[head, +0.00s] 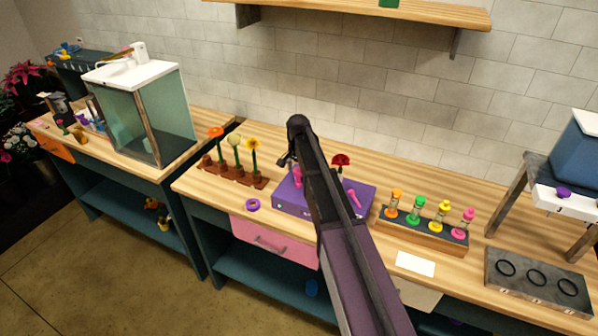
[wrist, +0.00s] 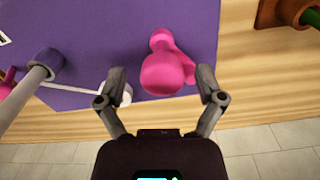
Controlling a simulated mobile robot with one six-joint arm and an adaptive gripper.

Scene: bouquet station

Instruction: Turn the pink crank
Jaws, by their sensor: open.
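The purple box (head: 290,205) stands on the wooden counter with two pink parts on top. One upright pink part (head: 297,175), likely the crank, is partly hidden by my arm. The other pink part (head: 353,197) lies slanted at the right. In the wrist view a rounded pink part with a smaller knob (wrist: 168,68) rises from the purple top (wrist: 110,25). My gripper (wrist: 161,72) is open, with one finger on each side of this pink part; contact cannot be told. In the head view my gripper (head: 287,161) is small and dark beside the upright pink part.
A rack of flowers (head: 235,175) stands left of the box, and a purple ring (head: 252,204) lies before it. A rack of coloured bottles (head: 425,225) is to the right. A grey rod (wrist: 28,88) and a white bar (wrist: 85,89) are left of my fingers in the wrist view.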

